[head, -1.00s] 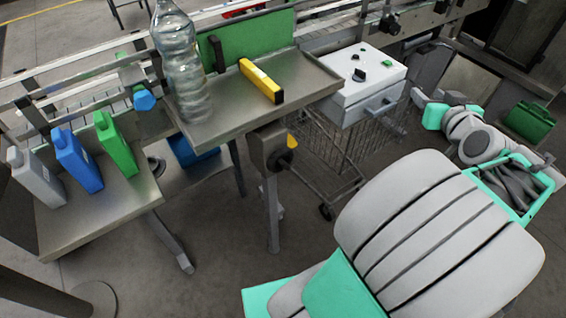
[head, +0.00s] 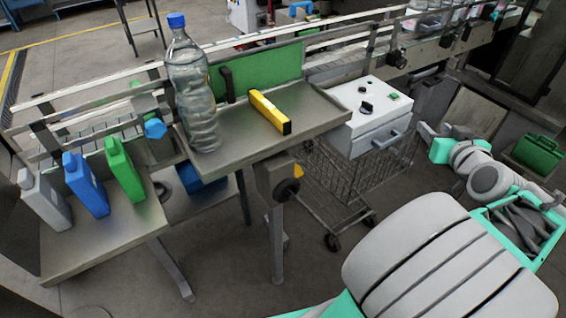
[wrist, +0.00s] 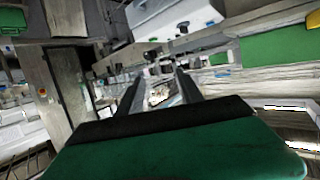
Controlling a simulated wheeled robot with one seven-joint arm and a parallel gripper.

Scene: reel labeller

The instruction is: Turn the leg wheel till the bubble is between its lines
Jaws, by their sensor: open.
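The leg wheel, a small dark round knob (head: 286,190), sits on the leg housing below the labeller table (head: 225,143), beside a yellow pointer (head: 298,170). The yellow spirit level (head: 270,111) lies on the table; its bubble and lines are too small to read. My gripper (head: 424,132) is at the right, beyond the white control box and well apart from the wheel. In the wrist view my gripper (wrist: 160,90) has its two dark fingers apart with nothing held between them. The wheel is not recognisable in the wrist view.
A clear bottle (head: 193,90) stands on the table before a green panel (head: 270,75). A white control box (head: 365,125) and a wire cart (head: 345,180) are right of the wheel. Grey, blue and green jugs (head: 124,170) stand on the left shelf. Floor below the wheel is open.

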